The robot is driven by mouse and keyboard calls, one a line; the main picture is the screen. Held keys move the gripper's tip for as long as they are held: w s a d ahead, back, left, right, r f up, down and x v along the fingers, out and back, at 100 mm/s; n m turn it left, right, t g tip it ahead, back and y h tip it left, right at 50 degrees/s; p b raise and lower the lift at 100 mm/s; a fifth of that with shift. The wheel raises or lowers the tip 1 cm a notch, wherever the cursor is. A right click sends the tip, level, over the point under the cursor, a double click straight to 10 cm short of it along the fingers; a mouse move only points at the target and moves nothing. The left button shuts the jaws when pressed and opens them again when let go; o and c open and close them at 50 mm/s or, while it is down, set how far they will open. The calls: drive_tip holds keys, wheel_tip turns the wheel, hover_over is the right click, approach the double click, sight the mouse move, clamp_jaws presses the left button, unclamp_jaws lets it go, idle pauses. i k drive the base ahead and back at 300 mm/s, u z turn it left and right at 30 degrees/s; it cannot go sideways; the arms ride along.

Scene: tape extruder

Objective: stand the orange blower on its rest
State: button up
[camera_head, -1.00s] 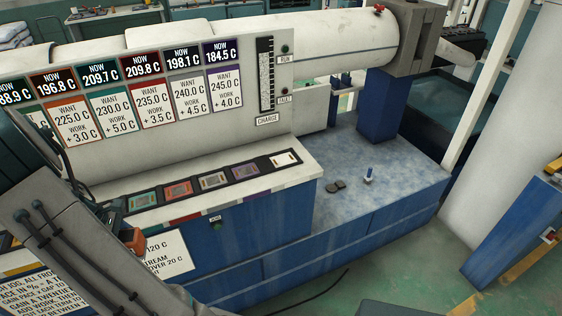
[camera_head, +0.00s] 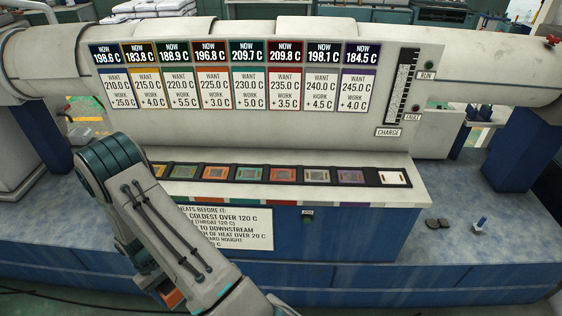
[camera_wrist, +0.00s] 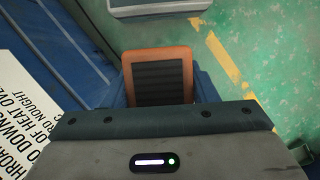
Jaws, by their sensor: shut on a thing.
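The orange blower (camera_wrist: 158,54) shows in the wrist view as an orange frame around dark slats, just beyond the teal edge of my gripper (camera_wrist: 160,118). My gripper is shut on it; the fingers are mostly hidden. In the head view a small orange part of the blower (camera_head: 172,298) shows low on the left beside my arm, in front of the machine's blue base. My arm hides the rest of it there. I cannot pick out the blower's rest in either view.
The extruder's panel (camera_head: 250,135) carries temperature cards. Below it, a ledge (camera_head: 300,191) holds a row of coloured tiles. A lettered notice (camera_head: 228,228) hangs underneath. Dark discs (camera_head: 437,223) and a small blue-and-white item (camera_head: 480,224) sit on the blue bench (camera_head: 510,240). Green floor (camera_wrist: 270,50) shows in the wrist view.

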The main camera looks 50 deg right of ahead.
sight(392, 178)
drive_tip(key=u, duration=0.75)
drive_tip(key=k, duration=2)
drive_tip(key=z, duration=1.05)
